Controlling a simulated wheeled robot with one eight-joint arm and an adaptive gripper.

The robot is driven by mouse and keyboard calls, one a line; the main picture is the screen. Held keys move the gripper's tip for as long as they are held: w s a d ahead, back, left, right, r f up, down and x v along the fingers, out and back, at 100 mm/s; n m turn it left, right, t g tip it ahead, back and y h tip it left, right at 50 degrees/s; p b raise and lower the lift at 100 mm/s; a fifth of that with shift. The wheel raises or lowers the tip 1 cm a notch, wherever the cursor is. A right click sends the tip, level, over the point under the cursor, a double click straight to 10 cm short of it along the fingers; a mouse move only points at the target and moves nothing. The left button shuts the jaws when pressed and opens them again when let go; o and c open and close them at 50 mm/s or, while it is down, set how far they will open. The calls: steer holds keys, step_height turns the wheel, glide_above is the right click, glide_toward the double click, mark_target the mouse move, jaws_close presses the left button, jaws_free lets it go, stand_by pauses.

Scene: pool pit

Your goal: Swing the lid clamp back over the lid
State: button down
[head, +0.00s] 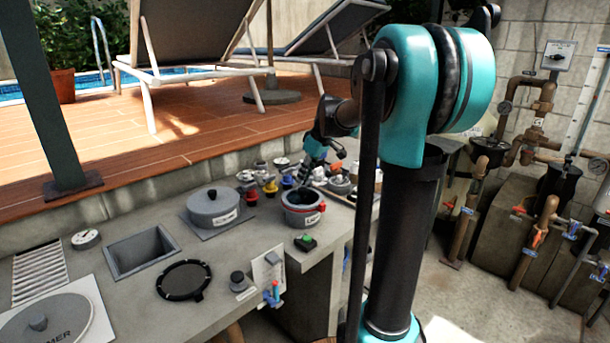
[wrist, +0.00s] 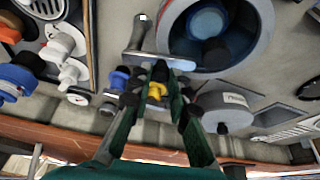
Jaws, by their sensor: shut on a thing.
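A grey round pot (head: 303,219) with a white label and a red part on its rim stands on the counter. In the wrist view a wide grey ring, likely this pot (wrist: 262,40), has a blue inside. A grey bar with a bend, which looks like the lid clamp (wrist: 135,58), lies beside the ring at my fingertips. My gripper (wrist: 160,76) is shut on it, though the fingers partly hide the contact. In the head view my gripper (head: 308,180) reaches down at the pot's back edge. A yellow piece shows between the fingers.
A lidded grey canister (head: 212,206) stands left of the pot. Small red, yellow and blue valves (head: 270,187) crowd the back. A square opening (head: 142,252), a black ring cover (head: 184,281) and a green button (head: 305,242) are nearer. Pipes (head: 540,215) stand at the right.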

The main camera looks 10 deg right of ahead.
steer(key=c, duration=1.4)
jaws_free()
steer(key=v, duration=1.2)
